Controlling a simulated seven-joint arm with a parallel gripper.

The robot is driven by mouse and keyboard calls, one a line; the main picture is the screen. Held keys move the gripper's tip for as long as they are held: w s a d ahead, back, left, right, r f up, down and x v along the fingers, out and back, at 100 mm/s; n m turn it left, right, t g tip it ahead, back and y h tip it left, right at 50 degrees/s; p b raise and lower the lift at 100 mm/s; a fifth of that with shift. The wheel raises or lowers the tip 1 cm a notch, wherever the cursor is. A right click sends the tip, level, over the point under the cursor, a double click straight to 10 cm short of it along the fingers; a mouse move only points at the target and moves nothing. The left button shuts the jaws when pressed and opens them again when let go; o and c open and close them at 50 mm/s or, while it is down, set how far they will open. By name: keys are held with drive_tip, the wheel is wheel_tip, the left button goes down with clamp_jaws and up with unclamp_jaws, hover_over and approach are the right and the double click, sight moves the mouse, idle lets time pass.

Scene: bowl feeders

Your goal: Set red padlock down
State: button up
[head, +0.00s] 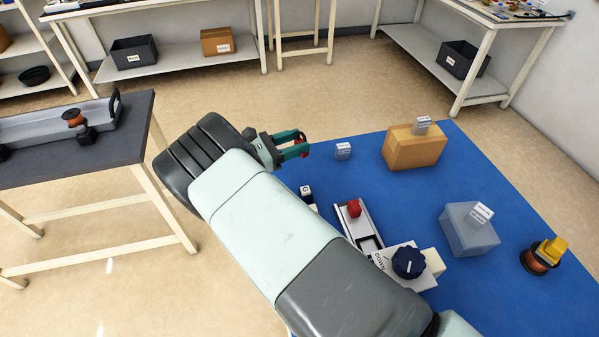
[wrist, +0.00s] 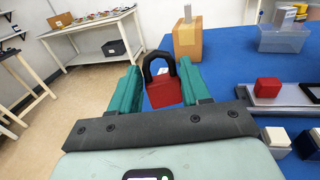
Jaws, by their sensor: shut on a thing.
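The red padlock (wrist: 164,90) has a black shackle and shows between the fingertips of my gripper (wrist: 163,92) in the wrist view. My gripper is shut on it. In the head view my gripper (head: 297,147) is near the left edge of the blue surface (head: 375,146), and only a little red of the padlock shows between the green fingers. The padlock appears held above the surface; its exact height is hard to tell.
A cardboard box (head: 414,150), a small clear box (head: 343,151) and a clear bin (head: 468,230) stand on the blue surface. A slider with a red knob (head: 354,208) and a dark blue dial (head: 408,262) are nearer. A grey-topped table (head: 115,143) is at left.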

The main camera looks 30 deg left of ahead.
wheel_tip(320, 180, down, 9)
idle(0.4)
drive_tip(key=o, duration=1.1)
drive_tip(key=shift+f, duration=0.15)
drive_tip(key=shift+s+a, duration=0.2)
drive_tip(key=shift+s, duration=0.05)
drive_tip(key=v, duration=0.6)
drive_tip(key=shift+s+a, duration=0.2)
drive_tip(key=shift+s, duration=0.15)
drive_tip(key=shift+r, duration=0.25)
